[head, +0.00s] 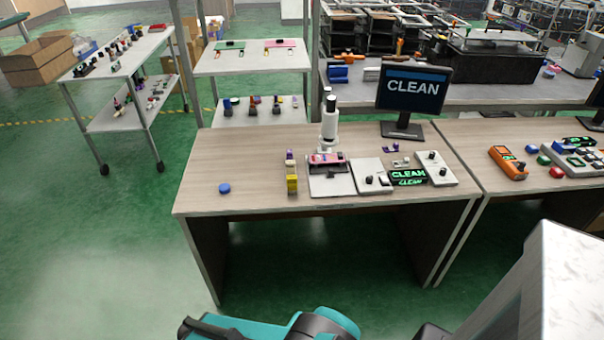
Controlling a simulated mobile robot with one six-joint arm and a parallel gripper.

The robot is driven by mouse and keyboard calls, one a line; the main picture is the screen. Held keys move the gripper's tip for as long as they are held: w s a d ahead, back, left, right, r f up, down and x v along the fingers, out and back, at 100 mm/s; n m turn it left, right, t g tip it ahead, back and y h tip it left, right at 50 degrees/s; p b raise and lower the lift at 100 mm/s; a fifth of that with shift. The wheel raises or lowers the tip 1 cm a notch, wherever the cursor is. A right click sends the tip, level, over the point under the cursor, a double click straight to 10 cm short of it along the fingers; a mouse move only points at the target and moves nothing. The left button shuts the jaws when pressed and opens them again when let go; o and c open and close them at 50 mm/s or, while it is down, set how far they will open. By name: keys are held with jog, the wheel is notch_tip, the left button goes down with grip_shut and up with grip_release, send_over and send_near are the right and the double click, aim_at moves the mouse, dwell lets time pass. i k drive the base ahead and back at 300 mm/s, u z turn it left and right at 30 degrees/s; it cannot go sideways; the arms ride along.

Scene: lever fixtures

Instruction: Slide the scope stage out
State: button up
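The stage lies above a pale base plate (332,184). How far the stage is slid in or out is too small to tell. My gripper is not in view; only teal and dark parts of my arm show at the bottom edge, well apart from the microscope.
A yellow bottle (292,180) stands just left of the microscope, and a blue puck (224,188) lies farther left. A monitor (412,90) stands behind.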

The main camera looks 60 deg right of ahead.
aim_at(328, 164)
jog(key=z, duration=0.25)
jog(key=i, duration=0.4)
jog(key=u, duration=0.85)
jog(key=k, duration=0.15)
jog(key=z, duration=2.75)
